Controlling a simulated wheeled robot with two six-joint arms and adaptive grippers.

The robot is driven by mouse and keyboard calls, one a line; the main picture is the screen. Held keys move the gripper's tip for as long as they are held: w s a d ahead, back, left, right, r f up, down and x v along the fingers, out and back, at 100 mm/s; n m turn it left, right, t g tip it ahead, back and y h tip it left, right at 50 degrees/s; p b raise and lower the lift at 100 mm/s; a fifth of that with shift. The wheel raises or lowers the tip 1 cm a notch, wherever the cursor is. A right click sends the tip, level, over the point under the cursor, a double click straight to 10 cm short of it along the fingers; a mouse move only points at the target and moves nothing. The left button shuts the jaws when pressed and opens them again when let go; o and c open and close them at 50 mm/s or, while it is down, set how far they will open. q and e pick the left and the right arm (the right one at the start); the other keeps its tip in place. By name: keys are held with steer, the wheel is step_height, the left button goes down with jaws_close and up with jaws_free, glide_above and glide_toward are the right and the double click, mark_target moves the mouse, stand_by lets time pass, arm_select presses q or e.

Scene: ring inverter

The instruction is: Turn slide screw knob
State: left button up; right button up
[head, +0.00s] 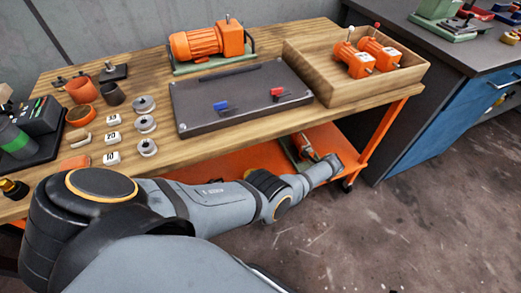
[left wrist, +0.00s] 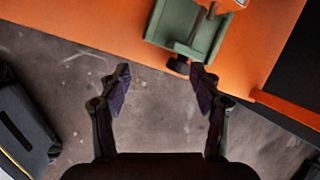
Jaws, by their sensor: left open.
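A green slide base (left wrist: 190,30) lies on the orange lower shelf, with part of an orange unit and a metal post on it. A dark round screw knob (left wrist: 179,65) sticks out at its near edge. In the left wrist view my left gripper (left wrist: 161,73) is open and empty. The knob shows between its fingertips, nearer the right one; I cannot tell the gap in depth. In the head view the green and orange device (head: 301,150) is partly hidden by my left arm and the table, and the knob cannot be made out. My right gripper is not in view.
The wooden tabletop (head: 160,165) overhangs the orange shelf (head: 335,138). On top are a dark plate (head: 240,110), a motor on a green base (head: 205,45), a wooden tray (head: 330,90) with orange units, and small parts at left. A blue cabinet (head: 440,130) stands right.

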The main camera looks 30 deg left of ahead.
arm_select(q)
steer(key=s+a+n, duration=0.8)
steer(key=a+n, duration=0.1)
steer(key=a, duration=0.1)
steer(key=s+a+r+n, duration=0.2)
steer(key=s+n, duration=0.1)
steer(key=s, duration=0.2)
steer(key=s+a+r+n, duration=0.2)
steer(key=s+r+n, duration=0.1)
steer(key=s, duration=0.2)
steer(key=shift+s+a+r, duration=0.2)
steer(key=shift+s+a, duration=0.15)
